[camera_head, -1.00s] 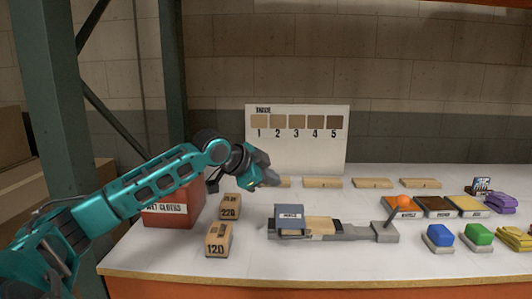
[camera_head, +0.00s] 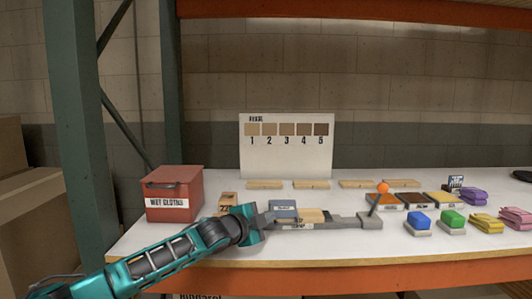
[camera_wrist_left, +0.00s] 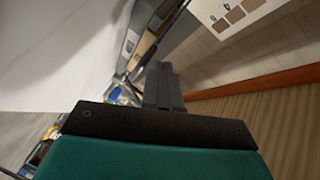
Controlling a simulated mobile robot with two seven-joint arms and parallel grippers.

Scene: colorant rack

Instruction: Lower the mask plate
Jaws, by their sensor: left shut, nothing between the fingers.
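The mask plate (camera_head: 283,206) is a blue-grey piece with a pale label, at the left end of a long grey fixture (camera_head: 345,222). Its angle is too small to tell surely. A light wood piece (camera_head: 312,215) lies in the fixture just right of it. A lever with an orange knob (camera_head: 383,188) stands at the fixture's right end. My left gripper (camera_head: 264,219) is at the fixture's left end, close beside the plate; I cannot tell whether they touch. In the left wrist view its dark fingers (camera_wrist_left: 162,84) are together and empty. My right gripper is out of view.
A red bin (camera_head: 174,193) and small boxes (camera_head: 228,199) are left of the fixture. Coloured pads, blocks and cloths (camera_head: 484,221) fill the right side.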

